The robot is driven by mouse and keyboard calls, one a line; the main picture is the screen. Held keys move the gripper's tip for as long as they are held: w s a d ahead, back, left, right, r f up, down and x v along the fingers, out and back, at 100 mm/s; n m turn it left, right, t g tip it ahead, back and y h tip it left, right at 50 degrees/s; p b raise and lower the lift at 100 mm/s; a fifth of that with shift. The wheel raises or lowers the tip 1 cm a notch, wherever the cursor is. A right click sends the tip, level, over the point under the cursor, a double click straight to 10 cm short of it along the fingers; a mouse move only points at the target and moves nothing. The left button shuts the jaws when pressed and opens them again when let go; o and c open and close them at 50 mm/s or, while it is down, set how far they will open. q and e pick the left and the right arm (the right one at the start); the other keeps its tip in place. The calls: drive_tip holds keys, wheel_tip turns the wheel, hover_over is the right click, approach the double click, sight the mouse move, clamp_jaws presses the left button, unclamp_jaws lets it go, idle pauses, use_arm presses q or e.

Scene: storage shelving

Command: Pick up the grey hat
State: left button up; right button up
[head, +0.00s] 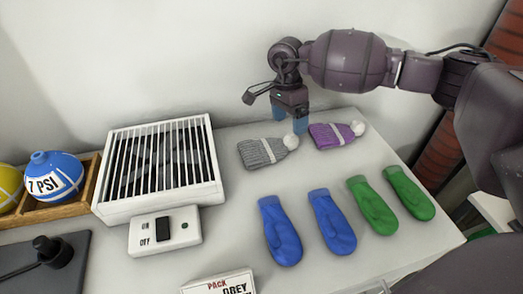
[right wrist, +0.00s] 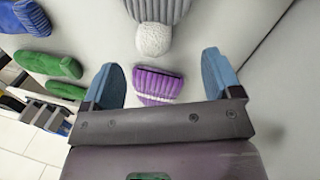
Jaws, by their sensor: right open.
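The grey hat (head: 262,152) lies on the white table, with a white band and a white pompom at its right end. In the right wrist view the grey hat (right wrist: 158,8) is at the top edge, partly cut off, its pompom pointing toward the gripper. A purple hat (head: 331,135) with a white pompom lies just right of it; it also shows in the right wrist view (right wrist: 160,82), between the fingers. My right gripper (head: 290,126) is open and empty, above and behind the two hats. My left gripper is not in view.
Blue mittens (head: 280,230) and green mittens (head: 372,204) lie in front of the hats. A white slatted heater (head: 160,205) with an on/off switch box (head: 165,231) stands left. A wooden box (head: 84,200) holds balls at far left. The wall is close behind.

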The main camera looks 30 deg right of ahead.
sight(290, 136)
drive_tip(key=f, duration=0.2)
drive_tip(key=s+f+b, duration=0.1)
drive_tip(key=f, duration=0.2)
drive_tip(key=shift+s, duration=0.1)
drive_tip(key=shift+r, duration=0.15)
drive_tip(key=c, duration=1.2)
